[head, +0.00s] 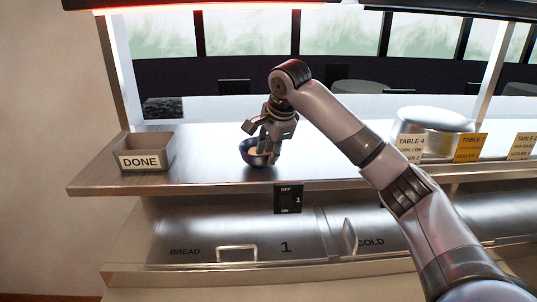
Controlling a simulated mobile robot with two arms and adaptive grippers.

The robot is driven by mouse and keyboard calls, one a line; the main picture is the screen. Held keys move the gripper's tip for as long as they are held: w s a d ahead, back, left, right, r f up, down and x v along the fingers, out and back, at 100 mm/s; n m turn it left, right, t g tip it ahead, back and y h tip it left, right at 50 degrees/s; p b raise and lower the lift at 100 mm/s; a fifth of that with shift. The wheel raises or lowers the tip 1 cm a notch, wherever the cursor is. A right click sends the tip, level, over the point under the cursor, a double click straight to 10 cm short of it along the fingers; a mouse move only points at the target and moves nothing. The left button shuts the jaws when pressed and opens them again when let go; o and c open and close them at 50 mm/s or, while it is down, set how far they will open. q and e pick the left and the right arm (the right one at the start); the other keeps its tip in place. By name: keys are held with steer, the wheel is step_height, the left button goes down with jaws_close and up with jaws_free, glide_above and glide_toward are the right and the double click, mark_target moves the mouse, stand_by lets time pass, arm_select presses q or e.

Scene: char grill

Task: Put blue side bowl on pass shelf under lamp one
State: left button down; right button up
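The blue side bowl (252,161) is small and dark blue, with something light brown inside. It appears upright on the steel pass shelf (215,172), left of the middle in the head view. My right gripper (267,152) points down at the bowl, with its fingers at the bowl's right side and rim. The fingers overlap the bowl, so I cannot tell whether they grip it or stand apart. Lamp one appears to be the red-glowing bar (205,8) above this part of the shelf. My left gripper is out of view.
A DONE bin (147,152) stands left of the bowl. BREAD and COLD lids (237,235) lie below.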

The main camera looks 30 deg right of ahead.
steer(key=b+v, duration=0.3)
steer(key=v, duration=0.8)
steer(key=shift+s+r, duration=0.15)
steer(key=shift+r, duration=0.1)
steer(key=shift+f, duration=0.1)
